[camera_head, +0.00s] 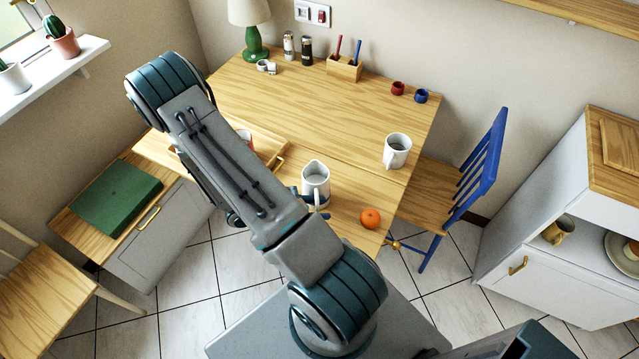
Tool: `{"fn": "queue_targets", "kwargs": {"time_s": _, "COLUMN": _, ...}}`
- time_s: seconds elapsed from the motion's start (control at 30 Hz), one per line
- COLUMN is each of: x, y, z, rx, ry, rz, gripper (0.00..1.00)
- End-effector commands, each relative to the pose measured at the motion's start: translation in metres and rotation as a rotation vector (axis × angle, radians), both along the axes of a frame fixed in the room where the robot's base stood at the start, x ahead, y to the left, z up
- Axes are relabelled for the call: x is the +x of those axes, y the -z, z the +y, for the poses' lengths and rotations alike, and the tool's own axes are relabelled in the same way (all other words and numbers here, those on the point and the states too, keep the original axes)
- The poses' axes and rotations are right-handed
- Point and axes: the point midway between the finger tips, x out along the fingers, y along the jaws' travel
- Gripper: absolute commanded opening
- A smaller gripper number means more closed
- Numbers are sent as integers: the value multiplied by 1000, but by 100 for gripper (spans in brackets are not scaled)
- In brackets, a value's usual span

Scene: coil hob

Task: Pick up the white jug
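The white jug (317,182) stands upright near the front edge of the wooden table (330,110), with its open top toward the camera. My arm crosses the view in front of the table's left part. Dark parts of my gripper (308,198) show low beside the jug, at its left and near its base. The rest of the gripper is hidden behind my arm. I cannot tell whether the fingers touch the jug or how far apart they are.
A wooden tray (266,146) is partly behind my arm. A blue chair (470,180) stands at the right. The table's middle is clear.

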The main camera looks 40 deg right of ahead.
Motion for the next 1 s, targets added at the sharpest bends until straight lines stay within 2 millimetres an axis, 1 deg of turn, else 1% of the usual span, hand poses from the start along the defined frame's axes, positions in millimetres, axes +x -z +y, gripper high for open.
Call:
{"fn": "queue_targets", "kwargs": {"time_s": 0.03, "x": -3, "y": 1, "z": -6, "rx": -2, "ry": 2, "rz": 2, "gripper": 36}}
{"fn": "queue_targets", "kwargs": {"time_s": 0.13, "x": -6, "y": 5, "z": -12, "rx": -1, "ry": 2, "rz": 0, "gripper": 36}}
{"fn": "queue_targets", "kwargs": {"time_s": 0.37, "x": -6, "y": 6, "z": -14, "rx": -1, "ry": -1, "rz": -1, "gripper": 36}}
{"fn": "queue_targets", "kwargs": {"time_s": 0.4, "x": -6, "y": 6, "z": -14, "rx": -1, "ry": -1, "rz": -1, "gripper": 30}}
{"fn": "queue_targets", "kwargs": {"time_s": 0.47, "x": -6, "y": 6, "z": -13, "rx": -1, "ry": -1, "rz": -1, "gripper": 13}}
{"fn": "queue_targets", "kwargs": {"time_s": 0.5, "x": -6, "y": 6, "z": -13, "rx": -1, "ry": 0, "rz": -2, "gripper": 2}}
{"fn": "queue_targets", "kwargs": {"time_s": 0.53, "x": -6, "y": 6, "z": -13, "rx": -1, "ry": 0, "rz": -2, "gripper": 0}}
{"fn": "queue_targets", "kwargs": {"time_s": 1.0, "x": -5, "y": 6, "z": -13, "rx": -1, "ry": 0, "rz": -2, "gripper": 0}}
